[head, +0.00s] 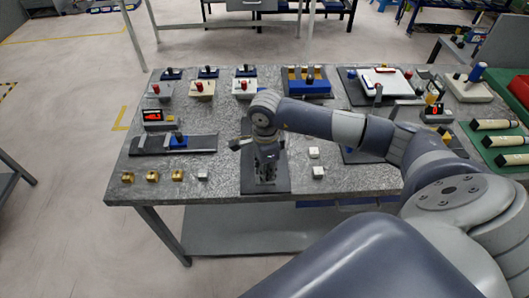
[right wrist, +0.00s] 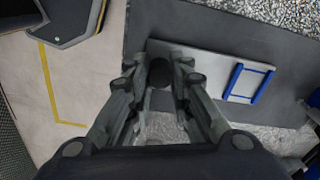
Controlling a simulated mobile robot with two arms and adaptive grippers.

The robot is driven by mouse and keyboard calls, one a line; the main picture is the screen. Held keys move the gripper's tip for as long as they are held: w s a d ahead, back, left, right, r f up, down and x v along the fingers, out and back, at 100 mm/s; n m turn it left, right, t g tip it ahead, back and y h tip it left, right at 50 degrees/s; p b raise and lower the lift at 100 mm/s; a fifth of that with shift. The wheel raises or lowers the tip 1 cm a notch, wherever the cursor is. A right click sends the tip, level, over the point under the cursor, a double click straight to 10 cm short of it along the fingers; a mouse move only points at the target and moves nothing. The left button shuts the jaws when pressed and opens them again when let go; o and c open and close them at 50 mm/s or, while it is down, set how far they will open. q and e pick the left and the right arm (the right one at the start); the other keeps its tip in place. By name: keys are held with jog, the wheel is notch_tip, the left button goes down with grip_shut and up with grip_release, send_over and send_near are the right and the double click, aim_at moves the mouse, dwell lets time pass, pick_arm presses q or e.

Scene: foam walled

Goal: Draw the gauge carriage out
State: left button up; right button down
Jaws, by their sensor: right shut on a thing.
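My right gripper (head: 266,180) points down over a dark base plate (head: 281,150) at the middle of the table's front. In the right wrist view its fingers (right wrist: 161,72) are closed around a small dark knob (right wrist: 159,74). The knob sits at the end of a flat grey piece (right wrist: 211,68) with a blue rectangular outline (right wrist: 248,83), lying on the dark plate. This seems to be the gauge carriage, though the gripper hides most of it in the head view. My left gripper is not in view.
A rail with a blue slider (head: 178,141) lies to the left, with a red-digit display (head: 153,115) behind it. Brass blocks (head: 152,176) line the front left edge. Two white cubes (head: 316,162) stand to the right. Knobbed boxes (head: 202,88) stand behind.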

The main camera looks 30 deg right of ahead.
jog(key=s+a, duration=0.2)
jog(key=s, duration=0.1)
jog(key=s+a, duration=0.1)
jog(key=s, duration=0.1)
jog(key=shift+s+a, duration=0.15)
jog(key=shift+s, duration=0.05)
jog(key=c, duration=1.4)
grip_release()
jog(key=shift+w, duration=0.1)
notch_tip(320, 180, up, 12)
